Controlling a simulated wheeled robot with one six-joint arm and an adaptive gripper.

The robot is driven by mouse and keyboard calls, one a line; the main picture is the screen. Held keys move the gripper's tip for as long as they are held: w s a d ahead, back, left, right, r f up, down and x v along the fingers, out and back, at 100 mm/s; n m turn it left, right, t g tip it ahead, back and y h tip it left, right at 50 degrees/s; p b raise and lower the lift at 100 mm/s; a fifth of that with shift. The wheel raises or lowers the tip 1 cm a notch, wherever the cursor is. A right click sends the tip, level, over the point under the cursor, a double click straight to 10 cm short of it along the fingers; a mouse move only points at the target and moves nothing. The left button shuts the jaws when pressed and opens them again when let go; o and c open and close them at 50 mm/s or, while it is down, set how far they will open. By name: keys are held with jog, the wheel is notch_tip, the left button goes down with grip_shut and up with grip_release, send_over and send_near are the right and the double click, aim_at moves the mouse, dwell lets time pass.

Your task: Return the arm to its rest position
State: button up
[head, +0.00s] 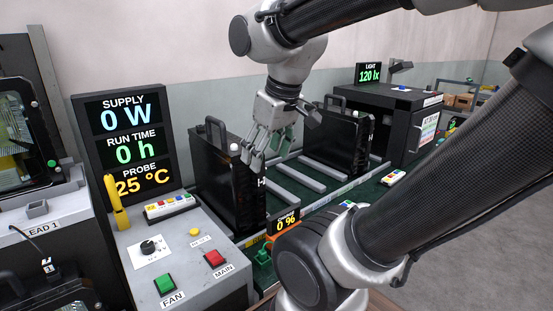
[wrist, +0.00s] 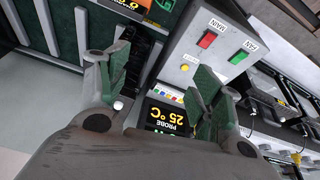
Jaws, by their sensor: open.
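My arm reaches in from the upper right of the head view, and its elbow and links fill the right side. My gripper (head: 268,145) points down beside the upper right of a black finned floodlight housing (head: 212,185); I cannot tell whether they touch. In the wrist view my gripper (wrist: 163,78) has its two green-padded fingers spread apart, with nothing held between them. A second black housing (head: 338,138) with a handle stands farther back on the green bench.
A grey control box with a green FAN button (head: 165,284) and a red MAIN button (head: 215,258) stands at the front. A display board (head: 127,146) reads 0 W, 0 h, 25 °C. A dark cabinet (head: 392,112) stands at the back right. Open floor (head: 470,230) lies right.

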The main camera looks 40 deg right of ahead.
jog(key=s, duration=0.1)
jog(key=m, duration=0.1)
jog(key=s+f, duration=0.1)
jog(key=shift+s+d+m, duration=0.25)
jog(key=shift+s+m, duration=0.05)
jog(key=shift+s, duration=0.05)
dwell(1.7)
